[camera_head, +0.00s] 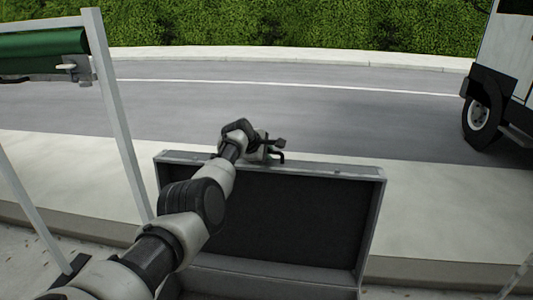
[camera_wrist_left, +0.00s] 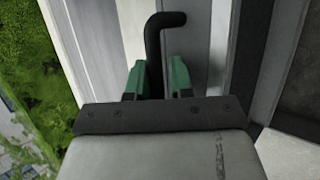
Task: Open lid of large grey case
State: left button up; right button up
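The large grey case (camera_head: 280,272) stands in front of me with its lid (camera_head: 300,215) raised to a steep angle. The lid's dark inner side faces me. My left gripper (camera_head: 270,150) is at the lid's top edge, left of its middle. In the left wrist view its green fingertips (camera_wrist_left: 158,78) stand close on both sides of a black bent handle (camera_wrist_left: 154,45) and look shut on it. The exact finger contact is hard to see. The case's bottom is mostly out of view. My right gripper is not in view.
A white metal frame (camera_head: 118,130) with a green roll (camera_head: 42,43) stands at the left. A pale pavement (camera_head: 440,210) and a road (camera_head: 300,95) lie behind the case. A white truck (camera_head: 507,55) is at the far right. A hedge (camera_head: 260,22) lines the back.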

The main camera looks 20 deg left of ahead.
pick_arm(q)
jog(key=shift+s+a+r+p, duration=0.15)
jog(key=shift+s+r+p, duration=0.35)
jog(key=shift+p, duration=0.3)
jog(key=shift+s+a+r+p, duration=0.1)
jog(key=shift+s+r+p, duration=0.35)
jog(key=shift+r+p, duration=0.1)
jog(key=v, duration=0.8)
jog(key=shift+b, duration=0.4)
jog(key=shift+s+f, duration=0.1)
jog(key=shift+f, duration=0.15)
